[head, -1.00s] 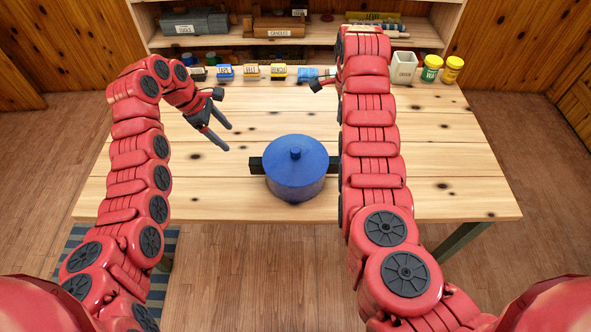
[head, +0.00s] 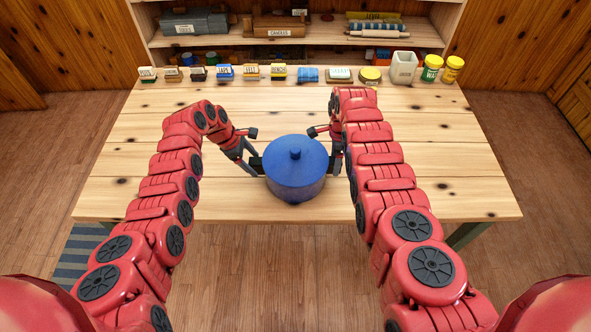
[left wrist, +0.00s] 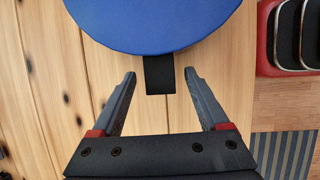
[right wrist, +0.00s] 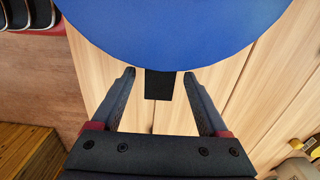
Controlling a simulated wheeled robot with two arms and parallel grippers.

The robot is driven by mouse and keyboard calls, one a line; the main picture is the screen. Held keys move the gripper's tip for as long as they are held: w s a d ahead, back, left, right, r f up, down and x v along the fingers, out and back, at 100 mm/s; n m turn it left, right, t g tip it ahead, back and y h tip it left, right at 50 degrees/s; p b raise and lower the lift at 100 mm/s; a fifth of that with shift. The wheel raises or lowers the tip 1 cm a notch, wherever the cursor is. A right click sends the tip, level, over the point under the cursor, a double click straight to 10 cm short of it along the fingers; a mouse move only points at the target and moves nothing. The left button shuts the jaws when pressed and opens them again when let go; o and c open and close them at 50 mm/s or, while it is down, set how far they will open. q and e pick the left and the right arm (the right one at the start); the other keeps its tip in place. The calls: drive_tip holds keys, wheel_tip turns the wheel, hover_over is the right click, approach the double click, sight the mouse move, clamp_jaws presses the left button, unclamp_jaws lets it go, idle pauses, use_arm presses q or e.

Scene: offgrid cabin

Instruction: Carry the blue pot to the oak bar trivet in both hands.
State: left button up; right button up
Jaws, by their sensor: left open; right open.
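The blue pot (head: 295,172), with a lid and round knob, stands upright on the wooden table at its front middle. My left gripper (head: 252,163) is open at the pot's left side. In the left wrist view the pot's black handle (left wrist: 159,76) lies between the spread fingertips, with a gap on both sides. My right gripper (head: 338,160) is open at the pot's right side, partly hidden by its arm. In the right wrist view the other black handle (right wrist: 159,85) lies between its open fingertips. I cannot make out the oak bar trivet in any view.
A row of small labelled blocks (head: 250,73), a blue roll (head: 308,75), a pale canister (head: 404,67) and yellow-lidded jars (head: 432,68) line the table's back edge. Shelves (head: 230,39) stand behind. The table (head: 430,150) is bare to both sides of the pot.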

use_arm(q)
drive_tip(key=shift+d+f, duration=0.1)
drive_tip(key=shift+f, duration=0.25)
use_arm(e)
drive_tip(key=shift+f, duration=0.35)
use_arm(q)
clamp_jaws()
use_arm(e)
clamp_jaws()
idle(0.8)
